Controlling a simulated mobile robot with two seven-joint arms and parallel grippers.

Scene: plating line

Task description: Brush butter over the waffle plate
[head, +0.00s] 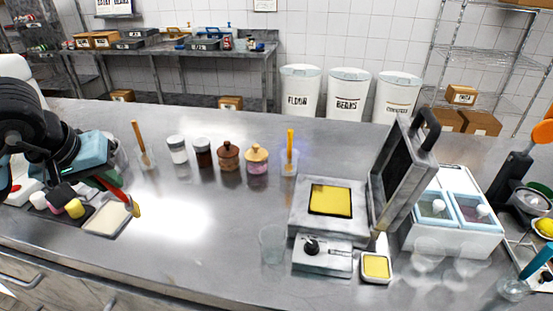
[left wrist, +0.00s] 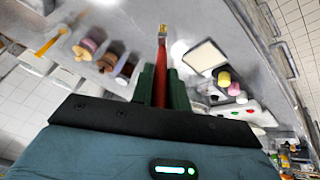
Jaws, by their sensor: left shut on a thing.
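My left gripper (head: 112,183) is at the left of the counter, shut on a red-handled brush (head: 126,200). In the left wrist view, the green fingers of the gripper (left wrist: 161,72) clasp the red handle, and the brush's yellowish tip (left wrist: 163,31) points away. The tip hangs by the right edge of a pale square board; contact is unclear. The waffle iron (head: 298,212) stands open right of centre, its lid (head: 396,170) raised on the right. Its lower waffle plate (head: 331,201) looks yellow. A small white dish (head: 364,268) with a yellow square surface, possibly butter, sits in front. My right gripper is out of view.
The pale board (head: 106,218) lies near yellow, pink and dark pieces at left. Several jars (head: 228,156) and an orange-handled tool in a cup (head: 289,160) line the back. Clear glasses (head: 272,243) stand near the iron. A white two-bin container (head: 450,238) is right. The centre-left counter is clear.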

